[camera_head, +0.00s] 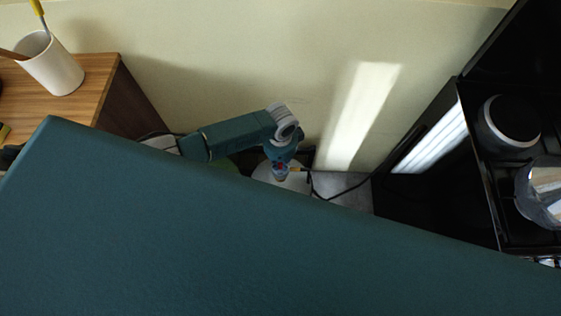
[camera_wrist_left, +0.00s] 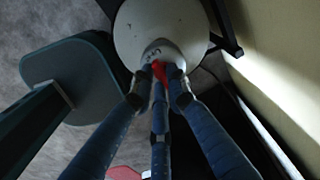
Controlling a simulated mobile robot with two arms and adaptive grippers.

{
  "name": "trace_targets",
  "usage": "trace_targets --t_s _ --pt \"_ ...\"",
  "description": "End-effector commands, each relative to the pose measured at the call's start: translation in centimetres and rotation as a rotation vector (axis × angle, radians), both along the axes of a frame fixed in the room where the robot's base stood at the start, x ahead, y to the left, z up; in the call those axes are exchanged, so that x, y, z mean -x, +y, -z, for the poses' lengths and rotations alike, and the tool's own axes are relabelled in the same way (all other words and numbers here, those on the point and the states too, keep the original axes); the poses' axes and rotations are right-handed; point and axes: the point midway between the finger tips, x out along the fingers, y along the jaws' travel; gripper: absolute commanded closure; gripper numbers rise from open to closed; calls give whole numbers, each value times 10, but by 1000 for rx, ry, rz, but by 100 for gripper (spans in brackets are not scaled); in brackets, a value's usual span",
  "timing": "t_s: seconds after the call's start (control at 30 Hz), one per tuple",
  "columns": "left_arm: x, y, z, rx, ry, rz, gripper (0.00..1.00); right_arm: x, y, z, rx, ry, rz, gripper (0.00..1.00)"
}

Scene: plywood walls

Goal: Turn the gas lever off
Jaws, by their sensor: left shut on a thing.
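A white gas bottle (camera_head: 262,172) stands low by the wall, partly hidden by my arm and body. It shows from above in the left wrist view (camera_wrist_left: 185,22), with a round white top. The red gas lever (camera_wrist_left: 160,70) sits on the valve at the edge of that top. My left gripper (camera_head: 280,171) points down over the bottle's valve. In the left wrist view its fingers (camera_wrist_left: 159,84) are closed around the red lever. The lever's exact angle is hard to tell, as the fingers cover part of it. My right gripper is in neither view.
A black stove (camera_head: 485,190) with pots stands at the right. A wooden cabinet (camera_head: 95,75) with a white utensil cup (camera_head: 52,68) is at the left. A dark hose (camera_head: 335,196) runs from the bottle towards the stove. The wall (camera_head: 230,60) is close behind.

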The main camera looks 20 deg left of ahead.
Motion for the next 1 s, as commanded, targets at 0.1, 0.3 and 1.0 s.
trace_targets --t_s 0.1,0.3,1.0 --pt "-1 0 -1 1 -1 1 100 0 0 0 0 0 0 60" --pt "-1 0 -1 1 -1 0 76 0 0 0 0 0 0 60" --pt "-1 0 -53 2 -5 2 66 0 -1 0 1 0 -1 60"
